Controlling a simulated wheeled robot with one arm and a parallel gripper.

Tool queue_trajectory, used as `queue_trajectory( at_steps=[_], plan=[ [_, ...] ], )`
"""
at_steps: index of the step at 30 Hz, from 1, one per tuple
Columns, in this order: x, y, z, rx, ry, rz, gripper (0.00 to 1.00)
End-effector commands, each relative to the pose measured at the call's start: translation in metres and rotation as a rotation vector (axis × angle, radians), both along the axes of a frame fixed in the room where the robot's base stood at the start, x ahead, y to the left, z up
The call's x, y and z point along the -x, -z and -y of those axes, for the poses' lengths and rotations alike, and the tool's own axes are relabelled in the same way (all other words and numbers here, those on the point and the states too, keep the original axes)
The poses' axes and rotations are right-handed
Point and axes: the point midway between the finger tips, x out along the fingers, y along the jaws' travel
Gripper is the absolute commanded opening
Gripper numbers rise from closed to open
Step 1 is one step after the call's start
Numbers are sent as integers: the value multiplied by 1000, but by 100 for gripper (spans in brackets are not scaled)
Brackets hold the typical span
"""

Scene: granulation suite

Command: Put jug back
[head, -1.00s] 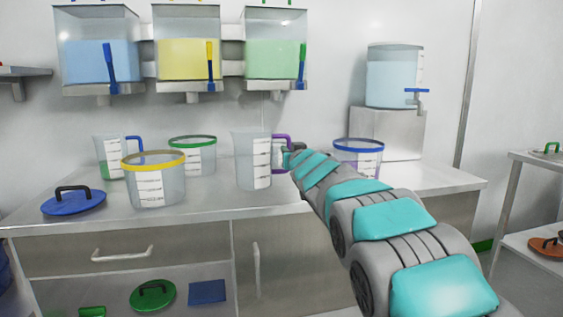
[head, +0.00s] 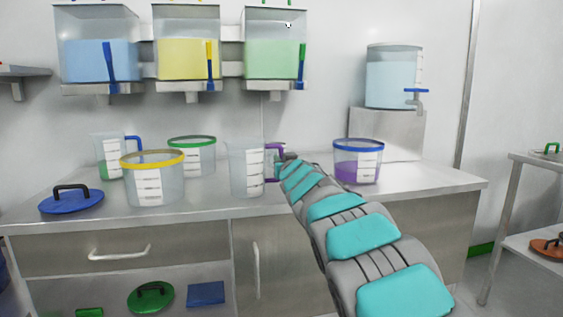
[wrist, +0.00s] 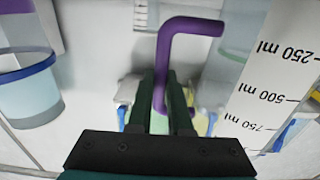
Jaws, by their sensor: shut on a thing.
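A clear jug (head: 243,172) with a purple handle and a white scale strip is at the middle of the counter, upright. Its purple handle (wrist: 190,26) runs down between my dark fingers in the wrist view, with the jug's scale strip (wrist: 272,85) at the right. My gripper (wrist: 160,108) is shut on this handle. In the head view my gripper (head: 280,166) is at the jug's right side, partly hidden by my arm. I cannot tell whether the jug's base touches the counter.
The counter (head: 225,207) also holds a yellow-rimmed tub (head: 153,185), a green-rimmed tub (head: 192,157), a blue-handled jug (head: 108,160), a blue lid (head: 70,202) and a blue-rimmed tub (head: 357,165) with purple contents. Wall dispensers (head: 187,50) hang above. A water tank (head: 392,80) stands right.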

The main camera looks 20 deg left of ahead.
Motion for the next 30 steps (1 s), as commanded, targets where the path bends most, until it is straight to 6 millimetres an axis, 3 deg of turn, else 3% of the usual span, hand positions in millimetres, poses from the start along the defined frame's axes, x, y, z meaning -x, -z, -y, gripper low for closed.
queue_trajectory(
  at_steps=[3, 4, 11, 21, 30],
  plan=[
    [0, 4, 0, -1, 0, -1, 0],
    [0, 3, 0, 0, 0, 0, 21],
    [0, 2, 0, 0, 0, 0, 47],
    [0, -3, 0, -1, -1, 1, 48],
    [25, -1, 14, 0, -1, 2, 48]
  ],
)
